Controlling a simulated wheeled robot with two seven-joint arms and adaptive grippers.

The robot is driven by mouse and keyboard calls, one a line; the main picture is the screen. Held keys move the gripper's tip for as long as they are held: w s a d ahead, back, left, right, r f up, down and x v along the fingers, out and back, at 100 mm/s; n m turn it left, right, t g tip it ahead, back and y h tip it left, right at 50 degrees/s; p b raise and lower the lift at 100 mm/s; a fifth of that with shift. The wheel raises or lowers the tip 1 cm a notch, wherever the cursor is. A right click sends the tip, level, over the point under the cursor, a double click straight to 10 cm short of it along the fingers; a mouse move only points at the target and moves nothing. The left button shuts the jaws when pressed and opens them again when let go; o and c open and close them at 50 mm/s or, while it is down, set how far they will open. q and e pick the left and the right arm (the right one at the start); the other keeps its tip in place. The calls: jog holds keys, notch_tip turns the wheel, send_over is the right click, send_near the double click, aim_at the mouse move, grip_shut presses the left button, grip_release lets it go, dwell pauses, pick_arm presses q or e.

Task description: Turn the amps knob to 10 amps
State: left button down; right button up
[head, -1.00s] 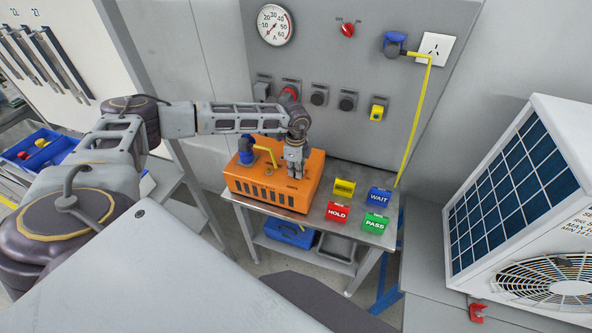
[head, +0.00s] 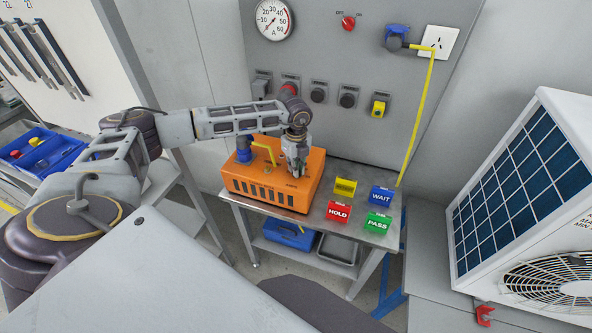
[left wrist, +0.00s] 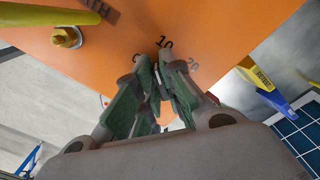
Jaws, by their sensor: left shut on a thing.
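The orange pump test box (head: 265,200) stands on a small metal table in the head view. My left gripper (head: 297,172) points down onto its top, near the right side. In the left wrist view, the gripper (left wrist: 165,100) has its green-padded fingers shut close together against the orange top (left wrist: 120,60). The marks "10" (left wrist: 165,43) and "20" (left wrist: 193,65) are printed just beyond the fingertips. The amps knob is mostly hidden between the fingers, so its setting cannot be read. My right gripper is not in view.
A round ammeter (head: 273,19) and a red switch (head: 348,22) are on the wall panel. A blue plug with a yellow lead (head: 258,145) sits on the box. Yellow, blue WAIT (head: 381,196), red HOLD (head: 338,211) and green PASS (head: 377,223) blocks stand right of the box.

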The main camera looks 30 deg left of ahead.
pick_arm(q)
jog(key=shift+w+m+b, duration=0.15)
jog(key=shift+m+b, duration=0.95)
jog(key=shift+m, duration=1.1)
jog(key=c, duration=1.5)
grip_release()
jog(key=shift+c, duration=0.2)
notch_tip(320, 180, up, 12)
